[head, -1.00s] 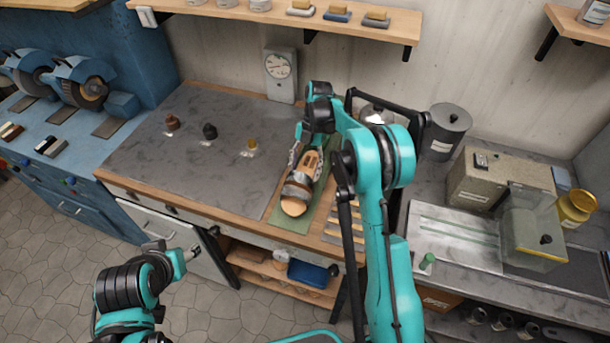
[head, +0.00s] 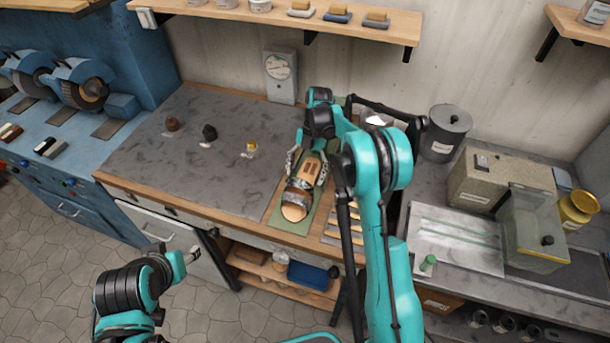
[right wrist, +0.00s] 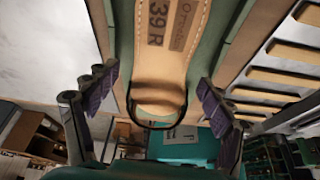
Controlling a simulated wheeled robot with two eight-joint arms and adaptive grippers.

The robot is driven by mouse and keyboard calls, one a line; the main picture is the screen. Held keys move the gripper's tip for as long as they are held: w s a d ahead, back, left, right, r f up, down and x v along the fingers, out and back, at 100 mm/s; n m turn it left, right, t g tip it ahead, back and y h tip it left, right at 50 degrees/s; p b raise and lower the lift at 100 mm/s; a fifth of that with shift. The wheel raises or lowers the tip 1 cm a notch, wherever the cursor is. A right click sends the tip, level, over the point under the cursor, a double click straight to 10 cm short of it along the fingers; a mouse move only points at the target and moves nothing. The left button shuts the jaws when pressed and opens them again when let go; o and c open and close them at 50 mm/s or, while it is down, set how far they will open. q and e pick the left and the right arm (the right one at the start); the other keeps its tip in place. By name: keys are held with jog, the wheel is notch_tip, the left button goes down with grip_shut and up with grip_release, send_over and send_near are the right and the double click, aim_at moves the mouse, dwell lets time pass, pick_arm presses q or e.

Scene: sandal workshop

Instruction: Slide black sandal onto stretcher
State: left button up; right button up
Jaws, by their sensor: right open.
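The black sandal (head: 299,197), with dark straps and a tan sole, lies on a green mat (head: 272,213) on the bench. A rounded tan wooden end shows at its front. I cannot clearly separate the sandal from the stretcher. In the right wrist view a tan, stitched surface marked "39 R" (right wrist: 172,40) runs down the middle, with a dark loop around its rounded end. My right gripper (head: 307,168) is open, its fingers on either side of the sandal's rear; it also shows in the right wrist view (right wrist: 157,90). My left gripper (head: 180,256) hangs in front of the bench, its jaws unclear.
Three small knobbed items (head: 209,132) stand on the grey bench top to the left. A grey canister (head: 444,132) and a beige machine (head: 496,180) stand to the right.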

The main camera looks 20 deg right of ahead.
jog(key=p+v, duration=0.2)
jog(key=v, duration=0.9)
jog(key=s+a+r+m+t+h, duration=0.1)
jog(key=s+a+r+m+t, duration=0.15)
jog(key=s+r+m, duration=0.45)
jog(key=s+r+m+t+h, duration=0.1)
jog(key=s+r+m+t, duration=0.15)
jog(key=s+m, duration=0.5)
jog(key=s+r+m+t+h, duration=0.1)
jog(key=s+r+m+t, duration=0.15)
jog(key=s+m, duration=0.5)
jog(key=s+f+m+t, duration=0.3)
jog(key=s+f+m, duration=0.2)
jog(key=s+m, duration=0.1)
jog(key=shift+s+a+f, duration=0.15)
jog(key=shift+s+f, duration=0.1)
jog(key=shift+s, duration=0.5)
notch_tip(320, 180, down, 7)
jog(key=b, duration=0.6)
jog(key=shift+b, duration=0.35)
